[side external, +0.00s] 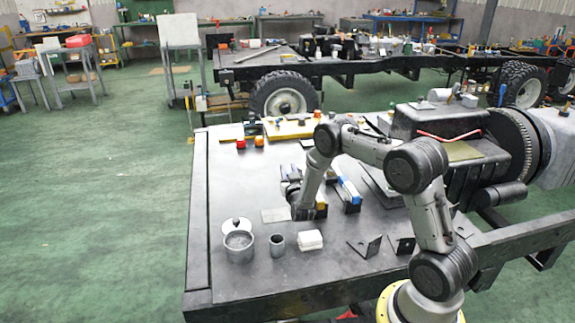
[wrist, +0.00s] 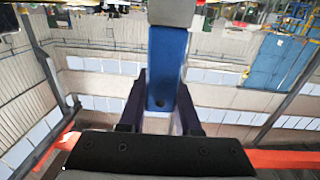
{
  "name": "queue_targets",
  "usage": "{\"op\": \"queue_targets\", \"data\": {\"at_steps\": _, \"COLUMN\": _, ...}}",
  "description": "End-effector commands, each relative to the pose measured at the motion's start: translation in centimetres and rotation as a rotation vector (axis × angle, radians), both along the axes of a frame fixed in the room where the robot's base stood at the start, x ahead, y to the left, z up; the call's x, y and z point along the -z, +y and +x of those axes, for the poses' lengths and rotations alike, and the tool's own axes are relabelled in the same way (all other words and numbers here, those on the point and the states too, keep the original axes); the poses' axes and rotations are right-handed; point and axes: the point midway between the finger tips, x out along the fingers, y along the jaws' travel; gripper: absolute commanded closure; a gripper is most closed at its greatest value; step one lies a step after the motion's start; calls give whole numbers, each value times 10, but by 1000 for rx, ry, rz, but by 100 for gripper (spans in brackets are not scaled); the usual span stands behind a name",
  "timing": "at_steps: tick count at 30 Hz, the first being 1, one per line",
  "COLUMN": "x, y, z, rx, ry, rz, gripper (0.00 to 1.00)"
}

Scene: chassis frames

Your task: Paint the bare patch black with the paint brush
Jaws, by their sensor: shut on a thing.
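The bare patch appears to be the pale grey rectangle (side external: 275,215) on the dark chassis deck (side external: 240,185), just left of my lowered wrist. In the wrist view my gripper (wrist: 162,88) is shut on a flat blue handle with a hole near its end, which looks like the paint brush (wrist: 167,65). A light grey part shows at the handle's far end; the bristles are out of view. In the side view my wrist is low over the deck, and the fingers and brush are too small to tell apart. A round grey pot (side external: 239,246) stands near the front, a pale round lid behind it.
A small grey cup (side external: 277,243) and a white folded stack (side external: 309,240) stand beside the pot. A blue-topped block (side external: 347,190) and dark angle brackets (side external: 365,246) lie to the right.

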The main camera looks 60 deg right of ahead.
Motion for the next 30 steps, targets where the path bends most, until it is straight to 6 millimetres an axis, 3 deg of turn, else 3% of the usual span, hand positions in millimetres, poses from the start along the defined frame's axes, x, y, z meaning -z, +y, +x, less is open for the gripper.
{"op": "queue_targets", "data": {"at_steps": 12, "x": 40, "y": 1, "z": 0, "rx": -1, "ry": 1, "rz": 1, "gripper": 100}}
{"op": "queue_targets", "data": {"at_steps": 30, "x": 42, "y": 41, "z": 41, "rx": -2, "ry": -1, "rz": 1, "gripper": 100}}
